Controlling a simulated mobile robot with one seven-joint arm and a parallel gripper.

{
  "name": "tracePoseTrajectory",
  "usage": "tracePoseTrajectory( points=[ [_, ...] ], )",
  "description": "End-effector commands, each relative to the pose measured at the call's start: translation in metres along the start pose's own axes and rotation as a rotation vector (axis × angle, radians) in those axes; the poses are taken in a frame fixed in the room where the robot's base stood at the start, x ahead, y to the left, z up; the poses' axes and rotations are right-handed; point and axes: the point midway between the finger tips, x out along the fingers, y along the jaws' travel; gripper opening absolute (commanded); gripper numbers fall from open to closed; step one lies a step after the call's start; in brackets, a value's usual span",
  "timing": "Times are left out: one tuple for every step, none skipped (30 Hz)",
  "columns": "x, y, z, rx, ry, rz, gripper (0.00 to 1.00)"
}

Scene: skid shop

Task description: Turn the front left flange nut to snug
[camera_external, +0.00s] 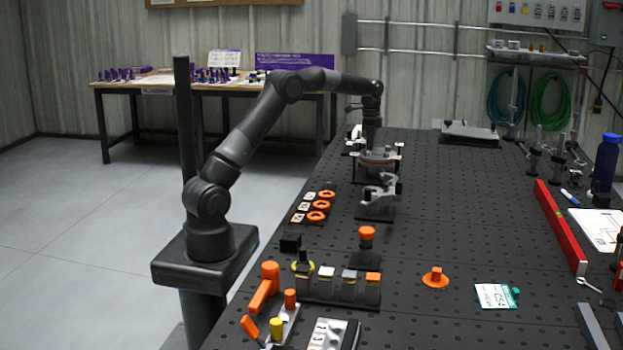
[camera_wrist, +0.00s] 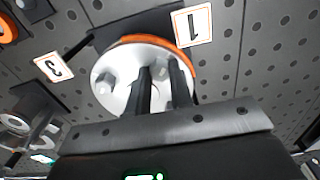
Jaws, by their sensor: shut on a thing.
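The flange (camera_external: 378,160) is a round metal disc with an orange rim, on a stand at the far left part of the black bench. In the wrist view the flange (camera_wrist: 125,62) fills the upper middle, with a hex nut (camera_wrist: 104,84) on its left side. My gripper (camera_external: 369,143) points straight down over the flange. In the wrist view the fingers of my gripper (camera_wrist: 160,72) are close together on the flange face, shut on a flange nut that they mostly hide. I cannot tell the nut's turn angle.
Number cards 1 (camera_wrist: 193,25) and 3 (camera_wrist: 53,66) stand beside the flange. A grey clamp-like fixture (camera_external: 378,200) stands just nearer on the bench, with orange rings (camera_external: 321,205) to its left. The bench (camera_external: 450,200) right of the flange is clear.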

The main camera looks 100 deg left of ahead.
Motion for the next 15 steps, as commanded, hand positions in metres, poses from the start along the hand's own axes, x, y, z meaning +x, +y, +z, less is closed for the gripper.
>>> tracePoseTrajectory(
  points=[
    [-0.0049,-0.0012,-0.0014,0.004,0.008,-0.01,0.0],
    [-0.005,-0.0012,-0.0015,0.005,0.008,-0.01,0.0],
    [-0.005,-0.0013,-0.0015,0.006,0.008,-0.01,0.0],
    [-0.0051,-0.0013,-0.0015,0.006,0.008,-0.01,0.0],
    [-0.0052,-0.0013,-0.0015,0.007,0.008,-0.01,0.0],
    [-0.0052,-0.0013,-0.0015,0.006,0.008,-0.01,0.0],
    [-0.0053,-0.0013,-0.0015,0.006,0.008,-0.01,0.0],
    [-0.0053,-0.0013,-0.0016,0.006,0.008,-0.01,0.0],
    [-0.0054,-0.0013,-0.0016,0.006,0.008,-0.011,0.0],
    [-0.0054,-0.0013,-0.0016,0.006,0.008,-0.011,0.0],
    [-0.0054,-0.0013,-0.0016,0.006,0.008,-0.011,0.0],
    [-0.0055,-0.0013,-0.0016,0.006,0.008,-0.011,0.22],
    [-0.0054,-0.0013,-0.0015,0.006,0.008,-0.011,0.24],
    [-0.0051,-0.0012,-0.0014,0.006,0.007,-0.01,0.27],
    [-0.0045,-0.001,-0.0013,0.006,0.007,-0.009,0.3]
  ],
)
